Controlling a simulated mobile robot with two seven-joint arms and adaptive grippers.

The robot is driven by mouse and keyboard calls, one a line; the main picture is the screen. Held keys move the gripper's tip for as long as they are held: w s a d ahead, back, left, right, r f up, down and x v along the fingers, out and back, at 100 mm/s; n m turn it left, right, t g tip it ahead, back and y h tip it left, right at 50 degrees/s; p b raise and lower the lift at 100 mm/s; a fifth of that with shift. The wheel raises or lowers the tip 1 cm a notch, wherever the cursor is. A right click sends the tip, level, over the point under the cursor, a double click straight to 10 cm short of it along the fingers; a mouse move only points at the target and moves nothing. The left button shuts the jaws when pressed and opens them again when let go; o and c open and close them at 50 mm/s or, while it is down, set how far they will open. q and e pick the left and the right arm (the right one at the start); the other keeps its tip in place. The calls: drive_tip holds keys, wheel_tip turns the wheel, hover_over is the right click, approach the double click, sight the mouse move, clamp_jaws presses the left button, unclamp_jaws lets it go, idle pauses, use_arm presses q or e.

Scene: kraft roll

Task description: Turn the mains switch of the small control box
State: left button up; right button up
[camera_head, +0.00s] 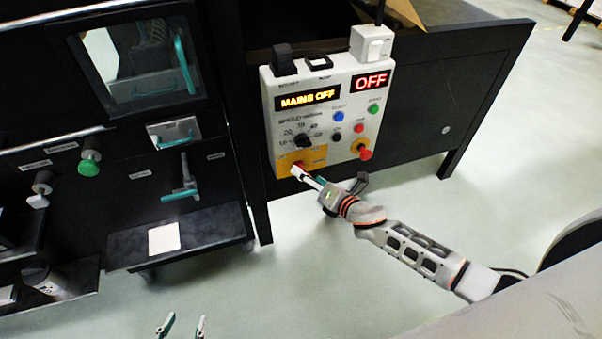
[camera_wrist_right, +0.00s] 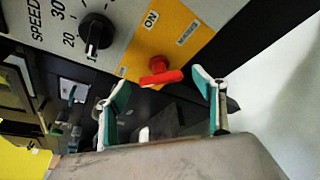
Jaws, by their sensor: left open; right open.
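The small control box (camera_head: 337,82) is pale grey and fixed to the front of a black bench. Its displays read "MAINS OFF" and "OFF". The red mains switch (camera_wrist_right: 160,73) sits on a yellow plate (camera_wrist_right: 180,30) marked "ON" in the right wrist view; in the head view my right gripper (camera_head: 301,173) partly hides it. My right gripper (camera_wrist_right: 160,90) is open, its teal-lined fingers either side of the switch in the picture; contact is not visible. My left gripper (camera_head: 183,324) is open and empty at the bottom edge of the head view, far from the box.
A black speed knob (camera_head: 303,141) sits just above the yellow plate, and a red mushroom button (camera_head: 365,153) to its right. A black cabinet (camera_head: 120,120) with a green knob (camera_head: 89,164) and teal handles stands at left. The floor in front is clear.

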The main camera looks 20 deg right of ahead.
drive_tip(key=x, duration=0.3)
drive_tip(key=shift+w+a+f+b, duration=0.15)
drive_tip(key=shift+w+b, duration=0.05)
drive_tip(key=shift+b, duration=0.1)
drive_tip(key=shift+w+a, duration=0.1)
drive_tip(key=shift+w, duration=0.15)
drive_tip(key=c, duration=1.1)
